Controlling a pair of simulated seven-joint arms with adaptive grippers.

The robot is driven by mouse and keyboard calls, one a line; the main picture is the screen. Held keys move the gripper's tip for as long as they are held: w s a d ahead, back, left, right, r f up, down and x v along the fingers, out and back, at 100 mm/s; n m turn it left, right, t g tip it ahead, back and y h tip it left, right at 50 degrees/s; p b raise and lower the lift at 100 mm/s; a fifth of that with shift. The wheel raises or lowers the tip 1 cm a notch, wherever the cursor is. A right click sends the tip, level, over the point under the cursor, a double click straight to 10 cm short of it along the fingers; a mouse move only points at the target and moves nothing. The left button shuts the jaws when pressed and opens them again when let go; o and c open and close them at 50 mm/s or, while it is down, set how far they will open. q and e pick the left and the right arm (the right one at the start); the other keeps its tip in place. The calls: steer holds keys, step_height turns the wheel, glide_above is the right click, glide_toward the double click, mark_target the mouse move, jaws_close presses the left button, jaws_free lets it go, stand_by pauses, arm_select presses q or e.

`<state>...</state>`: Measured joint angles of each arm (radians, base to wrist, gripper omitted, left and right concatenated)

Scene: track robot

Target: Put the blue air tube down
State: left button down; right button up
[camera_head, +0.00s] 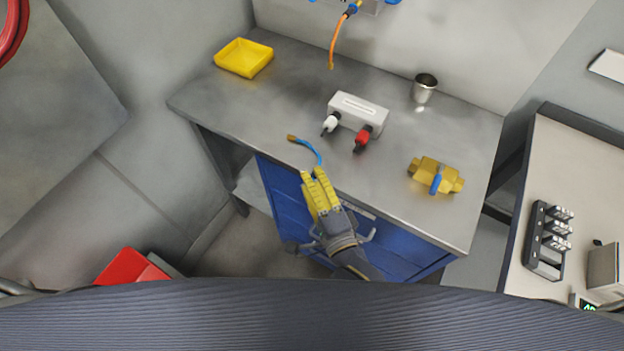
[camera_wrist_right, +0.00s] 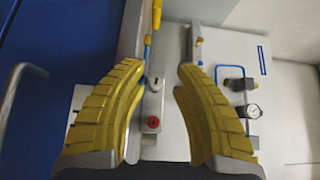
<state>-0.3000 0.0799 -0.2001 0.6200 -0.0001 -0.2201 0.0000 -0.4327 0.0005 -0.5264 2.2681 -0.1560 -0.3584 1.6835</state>
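The blue air tube (camera_head: 308,147) has a brass-coloured end and curves over the grey workbench near its front edge, left of the white box. In the head view its near end meets the fingertips of my right gripper (camera_head: 314,173). In the right wrist view my right gripper (camera_wrist_right: 157,75) has its yellow fingers apart, with a clear gap between them. A short blue piece, seemingly the tube (camera_wrist_right: 147,42), shows beyond the fingers there, not clearly between them. I cannot tell whether the tube touches a finger or the benchtop. My left gripper is not in view.
A white box (camera_head: 360,112) with white and red connectors, a metal cup (camera_head: 424,88), a yellow valve (camera_head: 436,174) with a blue handle and a yellow tray (camera_head: 244,58) stand on the workbench (camera_head: 262,108). An orange tube (camera_head: 337,44) hangs behind.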

steer(key=shift+s, duration=0.1)
steer(key=v, duration=1.1)
steer(key=shift+s, duration=0.4)
steer(key=shift+d, duration=0.15)
stand_by(1.7)
